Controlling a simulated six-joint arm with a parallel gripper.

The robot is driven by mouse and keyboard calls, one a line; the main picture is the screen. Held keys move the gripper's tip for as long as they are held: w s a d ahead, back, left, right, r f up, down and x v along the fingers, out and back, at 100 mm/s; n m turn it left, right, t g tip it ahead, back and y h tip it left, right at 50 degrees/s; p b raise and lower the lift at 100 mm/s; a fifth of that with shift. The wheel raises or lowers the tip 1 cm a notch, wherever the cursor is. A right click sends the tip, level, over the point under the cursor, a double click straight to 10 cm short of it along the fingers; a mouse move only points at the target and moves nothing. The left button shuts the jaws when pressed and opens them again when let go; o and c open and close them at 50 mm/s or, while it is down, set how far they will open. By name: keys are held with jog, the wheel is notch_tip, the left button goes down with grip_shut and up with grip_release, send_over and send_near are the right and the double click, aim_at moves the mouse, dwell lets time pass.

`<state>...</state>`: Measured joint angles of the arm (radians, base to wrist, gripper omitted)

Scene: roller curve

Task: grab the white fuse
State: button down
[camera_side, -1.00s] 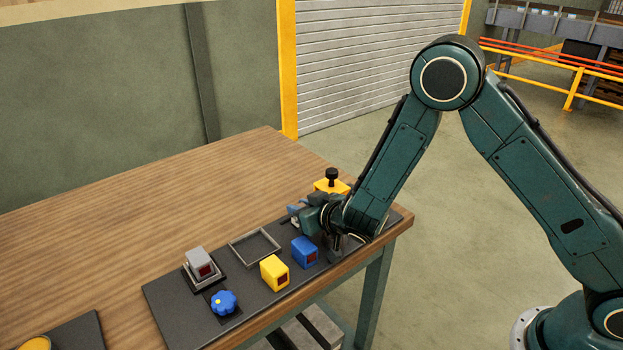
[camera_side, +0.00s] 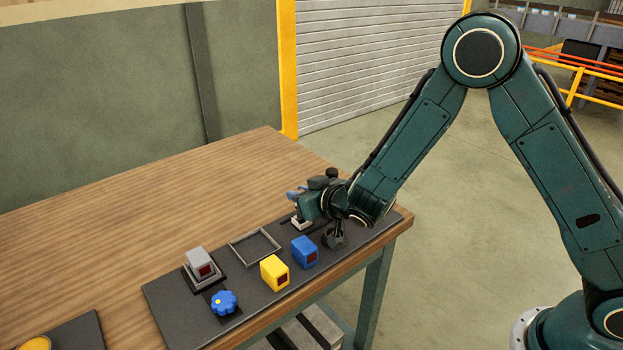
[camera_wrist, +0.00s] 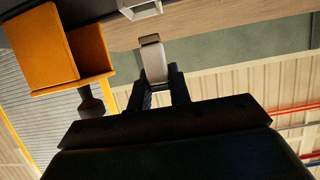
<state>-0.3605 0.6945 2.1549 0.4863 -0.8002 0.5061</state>
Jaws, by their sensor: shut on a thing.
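The white fuse (camera_wrist: 153,62) is between the two dark fingers of my gripper (camera_wrist: 160,88) in the wrist view. My gripper is shut on it, and the fuse's far end sticks out beyond the fingertips. A pale, hollow white holder (camera_wrist: 141,9) shows at the top edge of the wrist view, apart from the fuse. In the side view my gripper (camera_side: 299,197) is above the far right part of the dark mat, tilted, over the white holder (camera_side: 301,224). The fuse cannot be made out clearly there.
A yellow box (camera_wrist: 42,45) is close beside my gripper in the wrist view. On the dark mat (camera_side: 167,311) are a blue block (camera_side: 304,252), a yellow block (camera_side: 274,272), a blue knob (camera_side: 223,302), a grey block (camera_side: 197,260) and an empty frame (camera_side: 254,247).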

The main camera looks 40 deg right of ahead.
aim_at(301, 191)
notch_tip(301, 191, up, 16)
dwell(0.6)
jog(key=shift+a, duration=0.1)
dwell(0.4)
